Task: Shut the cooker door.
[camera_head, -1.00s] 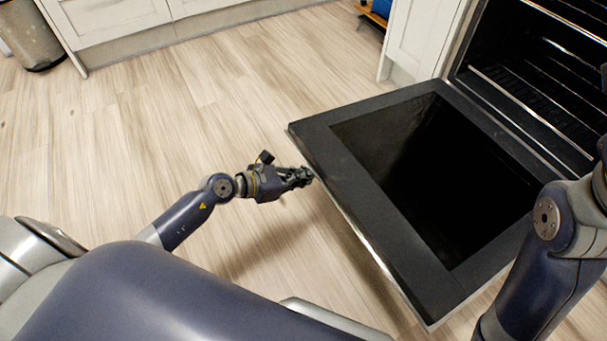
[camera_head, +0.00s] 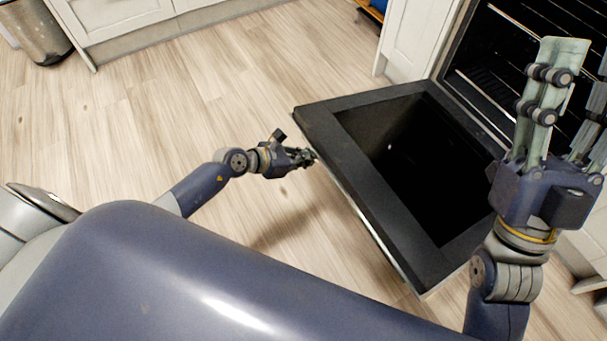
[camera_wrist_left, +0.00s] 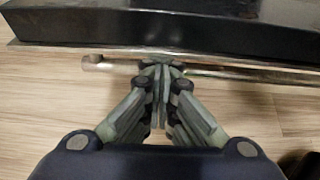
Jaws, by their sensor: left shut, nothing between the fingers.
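The cooker door (camera_head: 355,162) hangs open, dropped down in front of the cooker, with its dark inner side facing up. The cooker cavity (camera_head: 500,60) with its racks shows behind it at the upper right. My right gripper (camera_head: 575,110) is raised at the right, fingers upward and spread apart, in front of the cooker.
White cabinets (camera_head: 120,15) stand at the back left, with a bin (camera_head: 38,35) beside them. A white cabinet panel (camera_head: 418,35) adjoins the cooker. The wooden floor (camera_head: 190,100) left of the door is clear.

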